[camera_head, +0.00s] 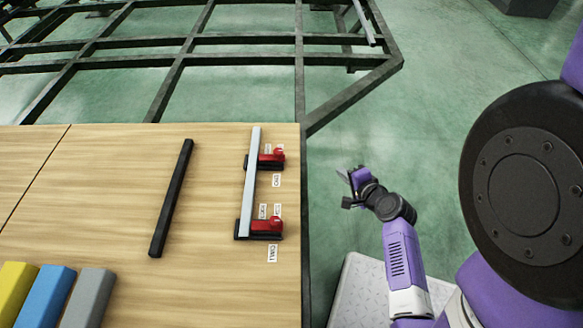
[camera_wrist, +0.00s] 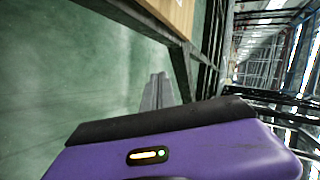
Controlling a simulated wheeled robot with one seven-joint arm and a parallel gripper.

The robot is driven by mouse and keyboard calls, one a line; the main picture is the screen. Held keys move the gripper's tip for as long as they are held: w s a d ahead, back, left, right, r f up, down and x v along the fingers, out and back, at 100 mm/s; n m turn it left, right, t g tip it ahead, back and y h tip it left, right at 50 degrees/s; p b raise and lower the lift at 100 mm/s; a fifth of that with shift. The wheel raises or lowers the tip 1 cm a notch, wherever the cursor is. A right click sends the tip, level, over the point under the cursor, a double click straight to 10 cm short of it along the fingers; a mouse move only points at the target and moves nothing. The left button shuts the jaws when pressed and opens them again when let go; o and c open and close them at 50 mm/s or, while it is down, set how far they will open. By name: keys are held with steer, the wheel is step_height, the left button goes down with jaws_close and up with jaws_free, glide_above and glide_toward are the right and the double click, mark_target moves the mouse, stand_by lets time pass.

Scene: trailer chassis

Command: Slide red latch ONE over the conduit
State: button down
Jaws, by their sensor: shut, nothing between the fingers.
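Red latch ONE (camera_head: 268,158) is the upper of two red latches on the wooden table in the head view, with a ONE label below it. It sits on a black base at the right side of the conduit (camera_head: 249,185), a long light-grey bar. The conduit's top face looks uncovered beside the latch. My gripper (camera_head: 347,178) is off the table's right edge, above the green floor, well right of the latch and apart from it. It is shut and empty. In the wrist view my gripper's fingers (camera_wrist: 157,90) point over the floor; no latch shows there.
Red latch TWO (camera_head: 266,226) sits lower along the conduit. A black bar (camera_head: 171,198) lies to the left. Yellow, blue and grey blocks (camera_head: 52,296) are at the lower left. A dark metal frame (camera_head: 345,96) stands behind the table.

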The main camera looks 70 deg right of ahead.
mark_target(283, 154)
steer(key=d+f+m+t+y+b, duration=0.1)
steer(key=d+f+m+t+b, duration=0.15)
steer(key=d+f+m, duration=0.2)
steer(key=w+a+r+m+t+y+b, duration=0.1)
steer(key=w+a+r+m+t+y, duration=0.2)
steer(key=a+r+m+t+y, duration=0.2)
steer(key=shift+a+r+m+t+y, duration=0.3)
steer(key=shift+a+r+m+t, duration=0.1)
steer(key=shift+a+m+t, duration=0.45)
steer(key=w+b, duration=0.1)
steer(key=w, duration=0.3)
steer(key=w+d+b, duration=0.1)
steer(key=w+b, duration=0.1)
steer(key=w, duration=0.3)
steer(key=w+d+b, duration=0.1)
steer(key=w+b, duration=0.1)
steer(key=w, duration=0.3)
steer(key=shift+f, duration=0.25)
steer(key=shift+a, duration=0.1)
